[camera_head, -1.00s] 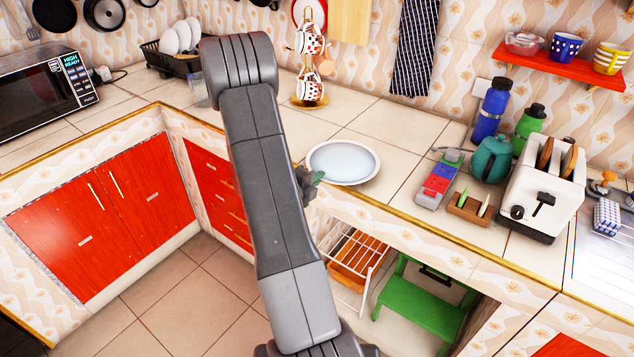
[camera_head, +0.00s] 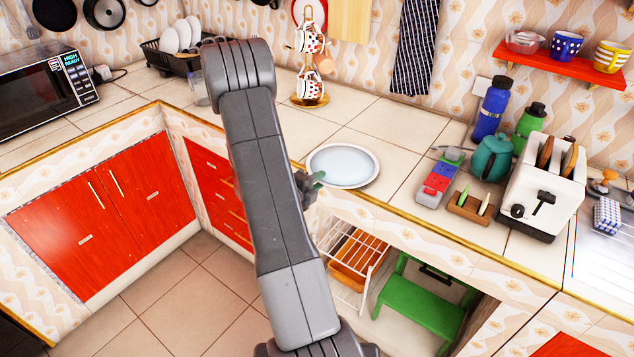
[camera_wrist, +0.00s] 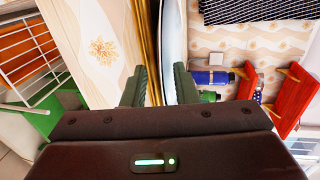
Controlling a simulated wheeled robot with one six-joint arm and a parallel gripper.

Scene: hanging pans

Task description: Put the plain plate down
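The plain pale plate (camera_head: 343,166) lies level at the front edge of the counter in the head view, on it or just above it. In the wrist view the plate (camera_wrist: 173,30) shows nearly edge-on, close to the gold counter trim. My gripper (camera_head: 314,184) is at the plate's near left rim, partly hidden by my arm. In the wrist view my gripper's two green fingers (camera_wrist: 160,80) stand apart on either side of the rim. A gap shows between the left finger and the plate. Whether the right finger touches it cannot be told.
A mug stand (camera_head: 310,88) is behind the plate. A red and blue block item (camera_head: 438,182), a teal teapot (camera_head: 491,158) and a toaster (camera_head: 543,187) stand to the right. Below are a wire rack (camera_head: 352,262) and a green stool (camera_head: 425,300).

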